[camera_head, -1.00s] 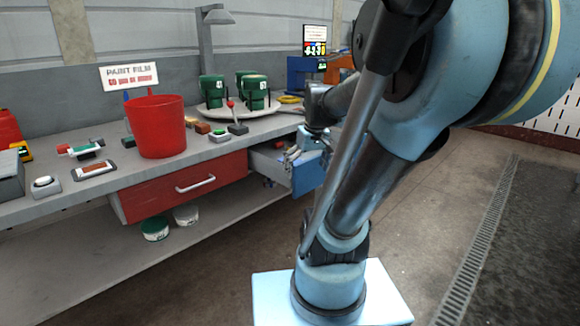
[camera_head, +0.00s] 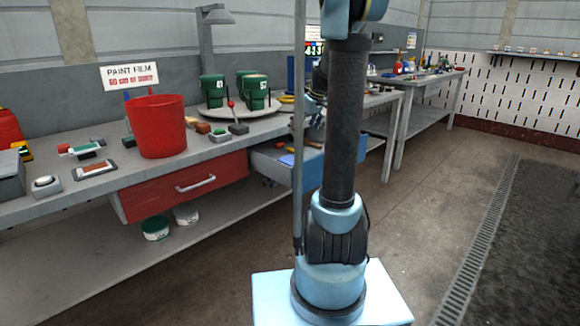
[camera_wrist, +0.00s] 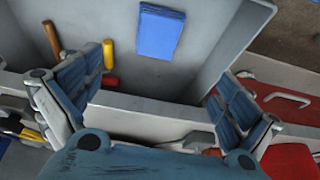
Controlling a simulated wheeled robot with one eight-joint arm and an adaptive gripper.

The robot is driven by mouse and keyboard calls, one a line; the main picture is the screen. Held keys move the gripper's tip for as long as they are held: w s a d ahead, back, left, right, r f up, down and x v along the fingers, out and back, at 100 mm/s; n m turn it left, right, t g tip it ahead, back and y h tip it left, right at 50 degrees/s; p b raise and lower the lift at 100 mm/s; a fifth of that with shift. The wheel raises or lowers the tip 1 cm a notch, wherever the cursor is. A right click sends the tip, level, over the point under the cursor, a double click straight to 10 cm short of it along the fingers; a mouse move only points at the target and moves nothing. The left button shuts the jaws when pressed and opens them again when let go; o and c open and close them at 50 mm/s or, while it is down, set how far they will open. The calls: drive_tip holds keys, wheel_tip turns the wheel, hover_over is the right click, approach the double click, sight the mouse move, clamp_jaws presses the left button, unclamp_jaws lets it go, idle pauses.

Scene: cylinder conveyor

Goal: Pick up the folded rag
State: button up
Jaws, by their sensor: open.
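The folded rag (camera_wrist: 160,31) is a flat blue rectangle lying on the grey floor of an open drawer (camera_wrist: 205,20). In the head view, the rag (camera_head: 287,159) is a small blue patch inside the open drawer with a blue front (camera_head: 313,171), left of my arm. In the wrist view, my gripper (camera_wrist: 158,97) is open and empty, its two blue padded fingers wide apart. The rag appears ahead of the fingers, toward the top of the picture, between their lines and not touched. In the head view, my arm hides much of the gripper.
Inside the drawer, a brown handle (camera_wrist: 51,38), a yellow handle (camera_wrist: 108,54) and a red piece (camera_wrist: 110,81) lie left of the rag. The drawer walls stand around it. A red bucket (camera_head: 157,127) and green cups (camera_head: 213,90) stand on the bench above.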

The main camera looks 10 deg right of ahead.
sight(292, 160)
drive_tip(key=x, duration=1.7)
drive_tip(key=shift+w+f, duration=0.2)
drive_tip(key=shift+w, duration=0.1)
drive_tip(key=shift+c, duration=0.5)
drive_tip(key=c, duration=1)
